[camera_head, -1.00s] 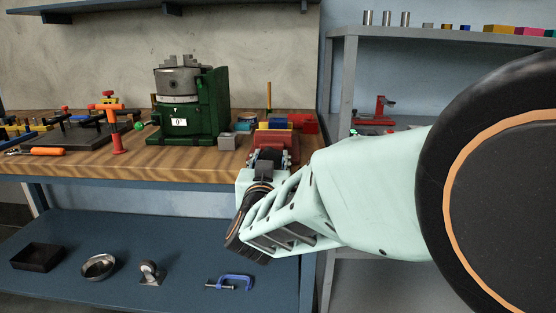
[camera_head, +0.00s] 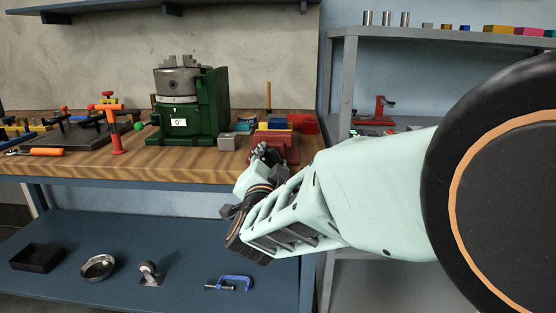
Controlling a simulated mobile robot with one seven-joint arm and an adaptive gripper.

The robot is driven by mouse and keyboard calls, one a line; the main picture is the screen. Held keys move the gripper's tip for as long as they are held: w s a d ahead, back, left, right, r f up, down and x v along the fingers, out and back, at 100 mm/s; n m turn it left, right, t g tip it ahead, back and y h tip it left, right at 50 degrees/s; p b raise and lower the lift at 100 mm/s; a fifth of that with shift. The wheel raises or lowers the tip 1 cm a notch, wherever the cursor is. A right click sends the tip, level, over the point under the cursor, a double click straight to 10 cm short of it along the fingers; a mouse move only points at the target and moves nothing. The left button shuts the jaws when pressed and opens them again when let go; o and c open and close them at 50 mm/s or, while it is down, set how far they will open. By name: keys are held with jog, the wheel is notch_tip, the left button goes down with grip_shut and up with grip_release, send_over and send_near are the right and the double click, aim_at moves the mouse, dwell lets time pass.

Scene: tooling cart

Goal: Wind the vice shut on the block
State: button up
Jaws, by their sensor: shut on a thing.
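The red vice (camera_head: 289,143) stands at the right end of the wooden bench, partly hidden behind my gripper. A blue block (camera_head: 278,123) shows at its top, with a yellow piece (camera_head: 263,126) beside it. I cannot tell whether the jaws touch the block. My gripper (camera_head: 262,153) is at the near side of the vice, tilted, with its fingers shut at the vice's handle. The handle itself is hidden by the fingers.
A green machine (camera_head: 208,105) with a round chuck stands to the left of the vice. A small grey block (camera_head: 227,141) lies between them. Clamps and an orange-handled tool (camera_head: 41,151) occupy the bench's left. A grey shelf post (camera_head: 341,90) stands close on the right.

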jog(key=shift+s+f, duration=0.1)
jog(key=shift+f, duration=0.15)
jog(key=o, duration=0.7)
jog(key=shift+o, duration=1)
jog(key=shift+r, duration=0.15)
jog(key=shift+r, duration=0.1)
